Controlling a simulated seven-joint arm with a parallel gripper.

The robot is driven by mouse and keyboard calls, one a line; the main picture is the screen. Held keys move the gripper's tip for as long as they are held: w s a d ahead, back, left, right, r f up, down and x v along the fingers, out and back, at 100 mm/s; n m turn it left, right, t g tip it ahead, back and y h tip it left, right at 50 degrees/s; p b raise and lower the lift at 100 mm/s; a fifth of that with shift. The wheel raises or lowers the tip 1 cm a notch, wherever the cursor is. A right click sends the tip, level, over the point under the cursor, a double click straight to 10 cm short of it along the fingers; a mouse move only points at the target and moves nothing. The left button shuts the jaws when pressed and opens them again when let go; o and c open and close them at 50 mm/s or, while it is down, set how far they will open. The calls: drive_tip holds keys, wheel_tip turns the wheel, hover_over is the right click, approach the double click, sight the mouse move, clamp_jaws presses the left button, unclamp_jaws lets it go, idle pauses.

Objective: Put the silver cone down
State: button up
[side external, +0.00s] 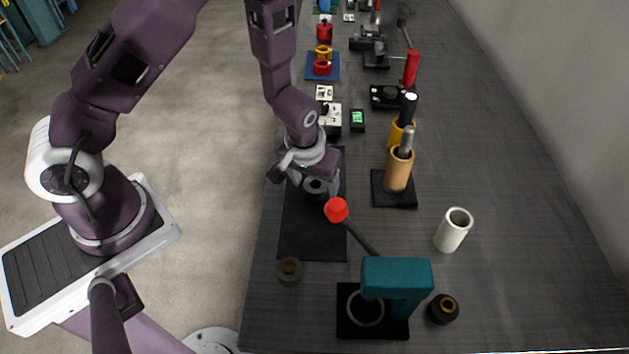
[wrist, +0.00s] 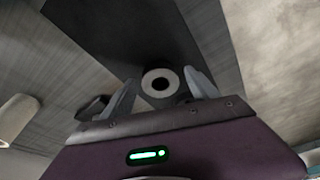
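A grey round piece with a dark central hole, seen nearly end-on, is probably the silver cone (side external: 315,186); its taper cannot be made out. It also shows in the wrist view (wrist: 160,82). My gripper (side external: 314,184) is low over the black mat (side external: 312,235), with the piece between its fingers. In the wrist view, the fingers (wrist: 162,82) stand apart on either side of it. Narrow gaps show beside the ring, but its lower part is partly hidden, so contact with the fingers is unclear. Whether the piece rests on the mat cannot be told.
A teal press with a red-knobbed lever (side external: 396,275) stands in front. A small brown ring (side external: 289,270), a dark ring (side external: 443,309) and a white tube (side external: 453,230) are nearby. A tan cylinder (side external: 398,170) stands on a black plate. The table's right side is clear.

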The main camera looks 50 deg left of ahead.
drive_tip(key=s+r+m+t+h, duration=0.1)
drive_tip(key=s+r, duration=0.4)
drive_tip(key=r, duration=0.8)
drive_tip(key=s+r+m+h, duration=0.1)
drive_tip(key=s+r, duration=0.5)
drive_tip(key=r, duration=0.8)
drive_tip(key=s+a+r+m+t+y, duration=0.1)
drive_tip(key=s+a+r+m+t, duration=0.1)
drive_tip(key=s, duration=0.7)
drive_tip(key=shift+s+a+r+m, duration=0.3)
drive_tip(key=shift+s+a+r, duration=0.05)
drive_tip(key=shift+r, duration=0.35)
